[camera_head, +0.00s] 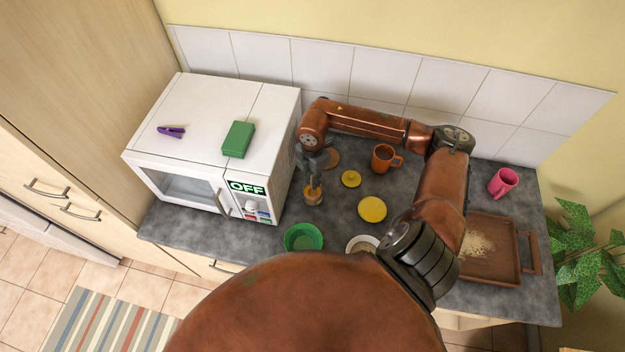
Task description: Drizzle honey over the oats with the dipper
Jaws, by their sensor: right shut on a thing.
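My right gripper (314,168) points down beside the microwave, shut on the thin handle of the dipper (314,182). The dipper's lower end is at a small amber honey jar (313,198) on the counter; its head is too small and hidden to make out. A white bowl (350,242) stands at the front of the counter, mostly hidden by my arm; its pale contents may be oats. A brown wooden tray (505,275) on the right holds a loose pile of pale flakes (478,245). My left gripper is not in view.
A green bowl (303,237) stands in front of the jar. A white microwave (140,180) carries a green box (238,139) and a purple clip (171,131).

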